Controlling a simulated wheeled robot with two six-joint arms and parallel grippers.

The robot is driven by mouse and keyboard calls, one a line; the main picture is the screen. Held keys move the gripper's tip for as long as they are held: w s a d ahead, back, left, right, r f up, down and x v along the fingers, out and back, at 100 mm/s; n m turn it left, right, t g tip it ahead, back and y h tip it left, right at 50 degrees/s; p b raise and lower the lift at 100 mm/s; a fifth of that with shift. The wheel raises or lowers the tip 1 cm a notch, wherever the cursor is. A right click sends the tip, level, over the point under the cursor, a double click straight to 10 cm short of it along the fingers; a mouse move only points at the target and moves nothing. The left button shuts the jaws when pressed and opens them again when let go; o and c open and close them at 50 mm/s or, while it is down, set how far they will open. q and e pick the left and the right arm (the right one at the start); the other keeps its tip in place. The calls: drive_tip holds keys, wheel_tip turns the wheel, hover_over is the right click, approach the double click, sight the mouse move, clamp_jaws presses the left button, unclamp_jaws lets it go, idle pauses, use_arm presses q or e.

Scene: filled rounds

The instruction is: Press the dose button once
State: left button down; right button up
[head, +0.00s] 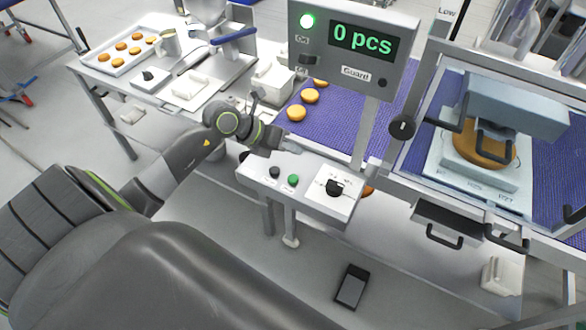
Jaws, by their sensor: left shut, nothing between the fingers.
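A grey control box (298,187) stands on a post in the middle of the head view. On its top are a black button (274,172), a green button (293,180) and a dark rotary knob (335,187) on a white plate. The labels are too small to read, so I cannot tell which one is the dose button. My left gripper (272,142) is shut and empty, just behind the box's left part and apart from the buttons in the picture. My right gripper is not in view.
Round buns (310,96) lie on a purple belt (340,112). A framed machine (480,165) stands right, a table with a bun tray (90,66) back left. A dark device (352,286) lies on the floor.

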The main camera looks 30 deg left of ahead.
sight(289, 179)
use_arm(q)
drive_tip(key=shift+a+f+y, duration=0.25)
drive_tip(key=shift+a+y, duration=0.05)
drive_tip(key=shift+a, duration=0.15)
wheel_tip(289, 179, down, 9)
drive_tip(key=b, duration=0.7)
drive_tip(key=shift+r, duration=0.1)
idle(1.8)
drive_tip(key=shift+f+b, duration=0.3)
drive_tip(key=shift+f, duration=0.1)
drive_tip(key=shift+f+b, duration=0.5)
drive_tip(key=shift+f, duration=0.1)
idle(0.5)
drive_tip(key=shift+r, duration=0.15)
drive_tip(key=shift+r+p, duration=0.8)
drive_tip(key=shift+r, duration=0.05)
